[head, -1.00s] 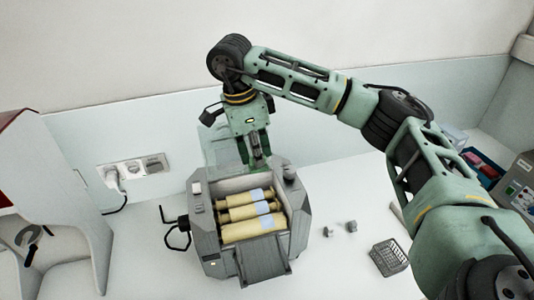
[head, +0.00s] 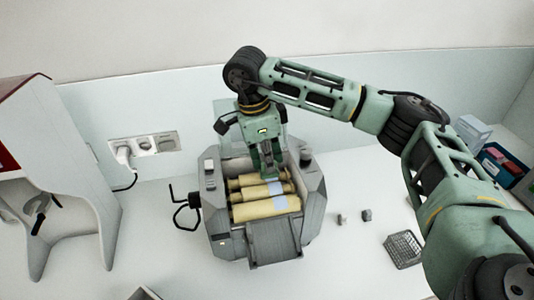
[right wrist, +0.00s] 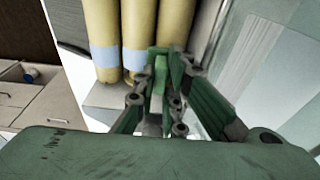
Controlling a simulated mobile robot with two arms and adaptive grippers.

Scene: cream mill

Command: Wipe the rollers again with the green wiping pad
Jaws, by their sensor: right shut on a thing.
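The mill (head: 275,238) is a grey machine on the white table with three cream rollers (head: 262,209), which also show in the right wrist view (right wrist: 97,25). Pale blue patches (head: 281,203) mark their right part, and show again in the right wrist view (right wrist: 104,58). My right gripper (head: 270,172) reaches down from behind onto the back of the roller area. In the right wrist view its fingers (right wrist: 165,88) are close together at the rollers, with the green wiping pad (right wrist: 160,68) between them, mostly hidden. Contact with the rollers is unclear. My left gripper is out of view.
A black crank handle (head: 183,215) sticks out at the mill's left. Two small grey pieces (head: 366,215) and a grey basket (head: 403,249) lie to its right.

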